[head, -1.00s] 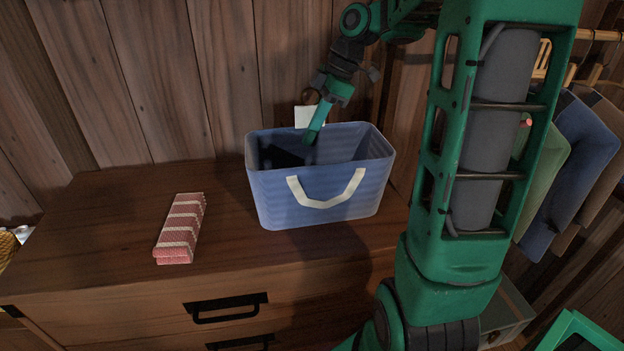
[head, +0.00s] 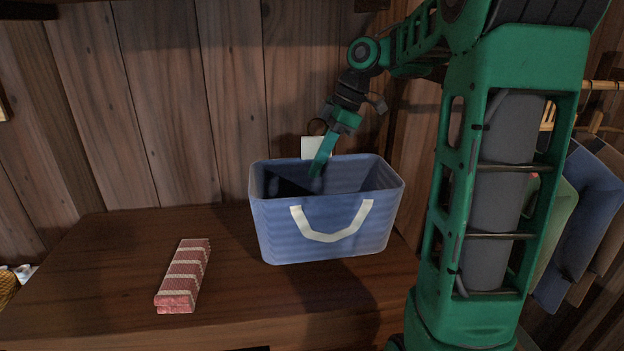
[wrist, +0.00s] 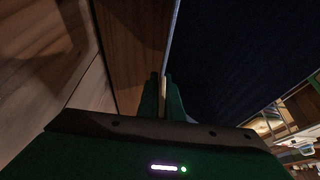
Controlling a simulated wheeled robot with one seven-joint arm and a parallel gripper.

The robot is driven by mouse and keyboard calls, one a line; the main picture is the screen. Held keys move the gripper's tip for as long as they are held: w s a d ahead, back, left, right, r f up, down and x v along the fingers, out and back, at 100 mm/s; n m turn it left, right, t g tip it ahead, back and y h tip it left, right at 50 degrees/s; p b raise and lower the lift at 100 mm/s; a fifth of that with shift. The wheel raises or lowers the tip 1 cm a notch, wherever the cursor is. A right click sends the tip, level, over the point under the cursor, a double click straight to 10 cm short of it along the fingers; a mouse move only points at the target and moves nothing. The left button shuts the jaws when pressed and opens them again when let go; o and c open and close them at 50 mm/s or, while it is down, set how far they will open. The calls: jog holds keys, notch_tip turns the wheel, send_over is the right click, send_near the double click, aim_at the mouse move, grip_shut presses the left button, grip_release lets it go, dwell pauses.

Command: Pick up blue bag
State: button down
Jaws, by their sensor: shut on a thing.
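The blue bag (head: 280,230) is a boxy, open-topped tote with pale handles. It is upright over the wooden dresser top. My gripper (head: 317,168) comes down from above at the bag's far rim, beside the pale far handle (head: 309,148). In the wrist view, my fingers (wrist: 163,95) are shut on a thin edge of the bag, with the dark blue bag wall (wrist: 240,60) at right. The bag looks slightly raised, but I cannot tell how large any gap beneath it is.
A folded red-and-white striped cloth (head: 184,276) lies on the dresser top (head: 110,260), left of the bag. The plank wall (head: 160,120) stands close behind. Clothes (head: 580,215) hang from a rod at the right. The dresser top's left side is clear.

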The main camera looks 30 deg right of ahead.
jog(key=s+a+r, duration=0.4)
jog(key=a+r, duration=0.2)
jog(key=a, duration=0.4)
jog(key=shift+s+a+r, duration=0.3)
jog(key=shift+s, duration=0.05)
dwell(0.3)
